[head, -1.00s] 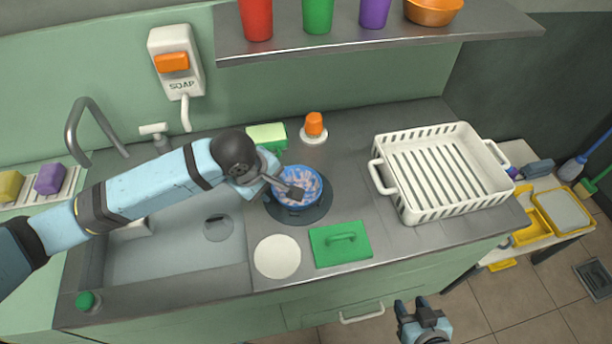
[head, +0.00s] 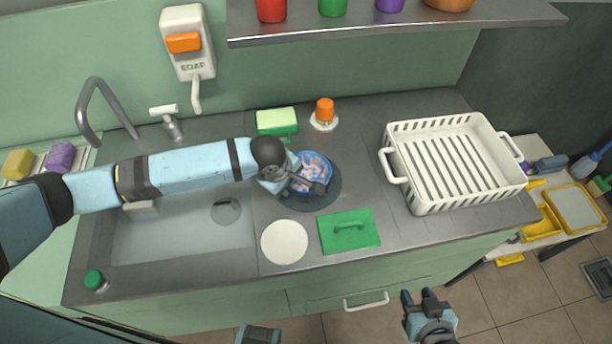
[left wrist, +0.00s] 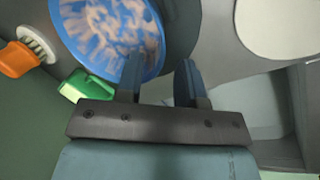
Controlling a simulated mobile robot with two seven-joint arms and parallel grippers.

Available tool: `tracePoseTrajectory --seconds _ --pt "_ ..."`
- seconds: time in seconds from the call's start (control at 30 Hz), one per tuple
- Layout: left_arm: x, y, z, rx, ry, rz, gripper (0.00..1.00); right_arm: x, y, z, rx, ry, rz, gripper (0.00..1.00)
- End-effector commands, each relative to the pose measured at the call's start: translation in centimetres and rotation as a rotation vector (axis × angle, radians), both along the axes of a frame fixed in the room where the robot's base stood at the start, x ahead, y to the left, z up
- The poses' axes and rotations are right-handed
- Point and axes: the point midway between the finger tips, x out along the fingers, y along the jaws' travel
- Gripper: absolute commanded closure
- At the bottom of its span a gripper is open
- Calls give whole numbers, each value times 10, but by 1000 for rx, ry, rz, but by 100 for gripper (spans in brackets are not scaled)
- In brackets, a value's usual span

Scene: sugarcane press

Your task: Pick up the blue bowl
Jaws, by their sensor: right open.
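The blue bowl (head: 314,168), with pinkish-brown patches inside, is over a dark round patch (head: 325,202) on the counter, right of the sink. In the left wrist view the bowl (left wrist: 105,35) fills the upper left. Contact with the rim cannot be told. My right gripper (head: 418,294) is open and empty, in front of the counter.
A white dish rack (head: 405,195) stands to the right. A shelf (head: 400,27) overhangs the back.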

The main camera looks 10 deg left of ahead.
Motion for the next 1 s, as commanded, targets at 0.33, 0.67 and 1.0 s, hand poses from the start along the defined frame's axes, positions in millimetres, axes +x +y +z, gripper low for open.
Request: tracePoseTrajectory --seconds 0.33,0.67,1.0 --pt "7 -5 -27 0 -1 -1 65 1 2 0 3 -1 0 57" --pt "6 -4 -26 0 -1 -1 100 1 2 0 3 -1 1 57" --pt "6 -4 -26 0 0 -1 100 1 2 1 3 -2 1 57"
